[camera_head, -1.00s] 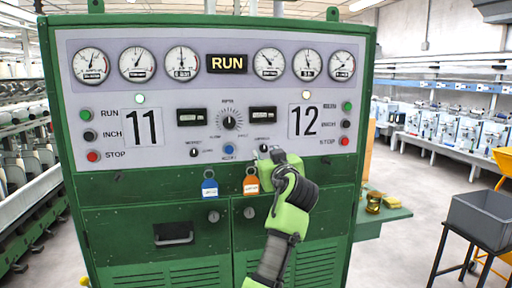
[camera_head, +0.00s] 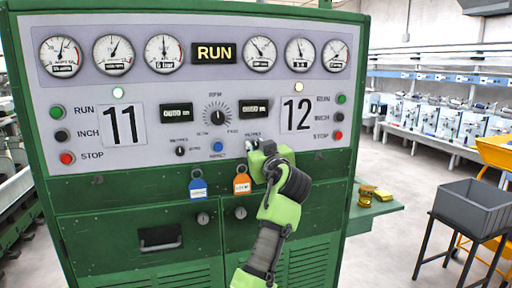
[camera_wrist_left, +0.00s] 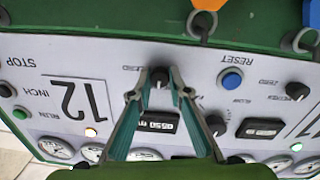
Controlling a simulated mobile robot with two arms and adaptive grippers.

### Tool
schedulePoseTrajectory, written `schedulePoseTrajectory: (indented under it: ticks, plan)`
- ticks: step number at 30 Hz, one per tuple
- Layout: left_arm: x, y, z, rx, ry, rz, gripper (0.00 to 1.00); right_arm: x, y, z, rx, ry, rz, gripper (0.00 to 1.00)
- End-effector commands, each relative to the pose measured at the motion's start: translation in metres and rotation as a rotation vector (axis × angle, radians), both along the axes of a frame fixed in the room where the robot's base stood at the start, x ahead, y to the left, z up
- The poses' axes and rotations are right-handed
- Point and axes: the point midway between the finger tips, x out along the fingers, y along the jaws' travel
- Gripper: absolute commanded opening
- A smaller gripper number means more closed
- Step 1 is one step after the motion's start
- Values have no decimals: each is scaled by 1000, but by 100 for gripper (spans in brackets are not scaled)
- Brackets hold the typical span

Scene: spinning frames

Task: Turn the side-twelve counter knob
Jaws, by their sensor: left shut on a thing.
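The green control cabinet (camera_head: 100,190) carries a pale panel with the large number 12 (camera_head: 297,114) on its right half. The side-twelve counter window (camera_head: 256,108) is above my left gripper (camera_head: 256,150), which is at the panel. In the left wrist view, upside down, the small black side-twelve counter knob (camera_wrist_left: 158,78) sits between the fingertips of the left gripper (camera_wrist_left: 161,80), which is shut on it. The counter window also shows there (camera_wrist_left: 153,120), partly behind a finger. In the head view the gripper hides the knob. My right gripper is out of view.
The blue reset button (camera_head: 218,147) and a central dial (camera_head: 217,115) are left of the gripper. A blue tag (camera_head: 198,188) and an orange tag (camera_head: 242,184) hang just below. A grey bin (camera_head: 475,205) stands at right.

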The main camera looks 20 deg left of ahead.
Motion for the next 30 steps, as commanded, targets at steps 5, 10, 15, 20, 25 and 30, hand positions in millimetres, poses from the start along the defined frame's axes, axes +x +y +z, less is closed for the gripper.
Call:
schedulePoseTrajectory:
  ticks: [5, 10, 15, 20, 25, 30]
  plan:
    - [0, 0, 0, 7, 4, 0, 0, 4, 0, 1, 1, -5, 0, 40]
    - [0, 0, 1, 45, 30, 0, 0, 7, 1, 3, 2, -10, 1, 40]
    - [0, 1, 2, 127, 85, 0, 0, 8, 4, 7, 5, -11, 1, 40]
    - [0, 0, 2, 240, 161, 0, 0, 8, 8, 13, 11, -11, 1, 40]
    - [0, 0, 3, 375, 253, 0, 0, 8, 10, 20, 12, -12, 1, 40]
    - [1, 1, 3, 509, 343, 2, 0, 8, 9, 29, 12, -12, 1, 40]
